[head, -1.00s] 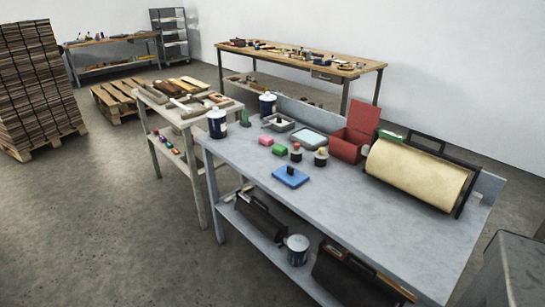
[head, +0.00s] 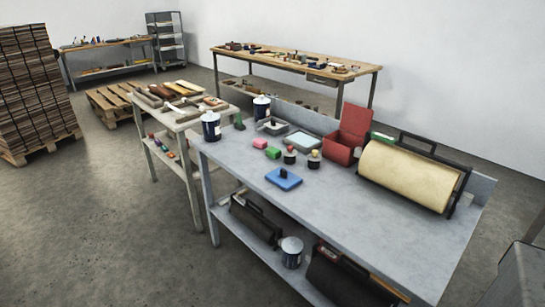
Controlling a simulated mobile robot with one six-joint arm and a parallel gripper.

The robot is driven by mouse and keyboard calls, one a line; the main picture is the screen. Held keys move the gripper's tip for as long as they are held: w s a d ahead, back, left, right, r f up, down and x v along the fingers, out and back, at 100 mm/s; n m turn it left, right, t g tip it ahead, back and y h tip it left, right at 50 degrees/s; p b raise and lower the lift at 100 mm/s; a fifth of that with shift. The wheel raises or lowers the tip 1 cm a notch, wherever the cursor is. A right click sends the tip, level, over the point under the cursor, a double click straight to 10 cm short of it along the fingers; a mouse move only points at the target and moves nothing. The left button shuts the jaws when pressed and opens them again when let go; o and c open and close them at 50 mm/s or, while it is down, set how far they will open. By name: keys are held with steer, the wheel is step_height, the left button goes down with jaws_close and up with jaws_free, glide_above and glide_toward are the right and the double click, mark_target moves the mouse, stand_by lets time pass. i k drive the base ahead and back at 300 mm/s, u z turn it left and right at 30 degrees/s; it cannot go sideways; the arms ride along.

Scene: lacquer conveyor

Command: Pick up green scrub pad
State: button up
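A small green block (head: 273,152), which looks like the green scrub pad, lies flat on the grey workbench (head: 375,220). A pink block (head: 260,142) lies just behind it to the left. Two small jars (head: 314,160) (head: 290,157) stand close to its right. Another green item (head: 382,137) shows partly behind the paper roll, too hidden to identify. My gripper is not in view.
On the grey bench are a blue pad with a black knob (head: 283,179), an open red box (head: 340,152), a large paper roll (head: 412,175) and dark cans (head: 211,127). A wooden side table (head: 178,120) stands at the left. The bench's front right is clear.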

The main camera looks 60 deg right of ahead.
mark_target(272, 152)
steer(key=z, duration=0.05)
steer(key=i, duration=0.9)
steer(key=u, duration=0.1)
